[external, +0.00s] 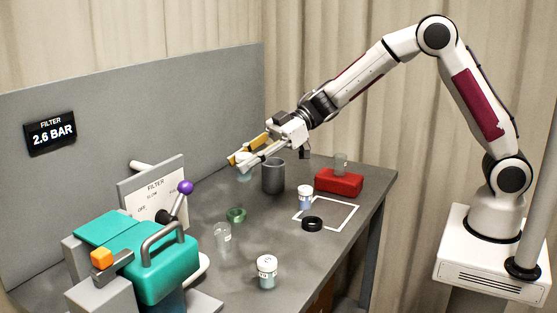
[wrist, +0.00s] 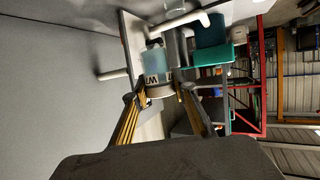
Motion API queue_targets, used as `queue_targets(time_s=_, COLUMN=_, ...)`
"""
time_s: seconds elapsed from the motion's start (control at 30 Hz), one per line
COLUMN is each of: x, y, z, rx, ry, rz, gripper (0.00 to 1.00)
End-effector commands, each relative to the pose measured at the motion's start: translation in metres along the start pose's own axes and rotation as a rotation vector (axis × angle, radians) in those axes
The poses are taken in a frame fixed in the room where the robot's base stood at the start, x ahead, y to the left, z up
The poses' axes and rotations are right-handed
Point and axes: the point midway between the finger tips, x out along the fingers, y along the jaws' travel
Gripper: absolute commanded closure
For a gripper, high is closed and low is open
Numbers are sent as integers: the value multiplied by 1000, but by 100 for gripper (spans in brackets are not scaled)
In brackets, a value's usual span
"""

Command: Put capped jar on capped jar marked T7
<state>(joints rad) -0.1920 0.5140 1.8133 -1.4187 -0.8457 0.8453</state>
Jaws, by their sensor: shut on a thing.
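My gripper (external: 243,158) is shut on a capped jar (external: 245,173) and holds it in the air left of the grey cup. In the wrist view the jar (wrist: 155,62) sits between the fingertips (wrist: 157,94), with pale blue contents and a white band with dark letters that seem to begin with W. A third white-capped jar (external: 266,271) stands upright near the front edge of the bench. The markings on these two are too small to read, so I cannot tell which is T7.
A grey cup (external: 273,176) stands close to my gripper. A red block (external: 339,183) carries a small clear vessel (external: 341,161). A black ring (external: 312,224), green ring (external: 237,214) and clear beaker (external: 223,238) stand mid-bench. The teal filter machine (external: 160,265) fills the left front.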

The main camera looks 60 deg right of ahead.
Motion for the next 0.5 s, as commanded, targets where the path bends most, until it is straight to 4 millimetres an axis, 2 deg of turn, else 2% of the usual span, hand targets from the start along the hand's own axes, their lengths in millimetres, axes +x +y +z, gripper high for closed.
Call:
queue_targets(time_s=0.03, x=-14, y=5, z=3, rx=2, ry=1, rz=5, gripper=96)
queue_targets(time_s=0.23, x=-63, y=14, z=15, rx=5, ry=-2, rz=7, gripper=96)
queue_targets(time_s=0.5, x=-127, y=14, z=32, rx=17, ry=-6, rz=4, gripper=96)
